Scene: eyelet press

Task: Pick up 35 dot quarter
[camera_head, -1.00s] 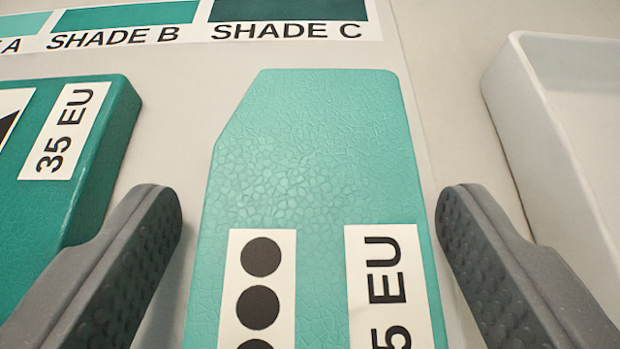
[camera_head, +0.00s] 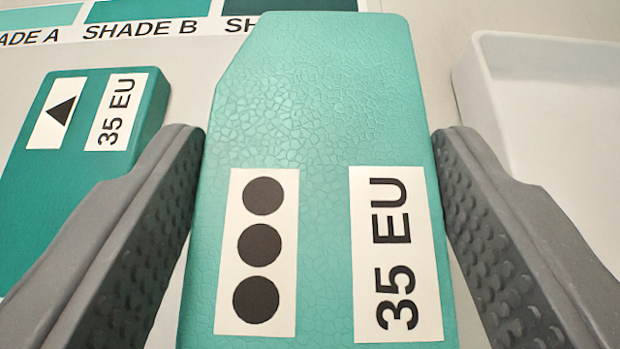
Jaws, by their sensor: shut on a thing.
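The 35 dot quarter (camera_head: 318,130) is a light teal, crackle-textured piece with one cut corner at the upper left. It bears a white label with three black dots (camera_head: 257,252) and a "35 EU" label (camera_head: 397,255). My gripper (camera_head: 318,135) is shut on it, one dark grey finger along each side. The piece stands large in the view and covers part of the shade strip behind. Its lower end is cut off by the frame's bottom edge.
A darker teal piece (camera_head: 40,195) with a triangle label and "35 EU" lies at left, near the left finger. A white tray (camera_head: 545,115) stands at right. A shade strip (camera_head: 140,30) lies at the back on the pale surface.

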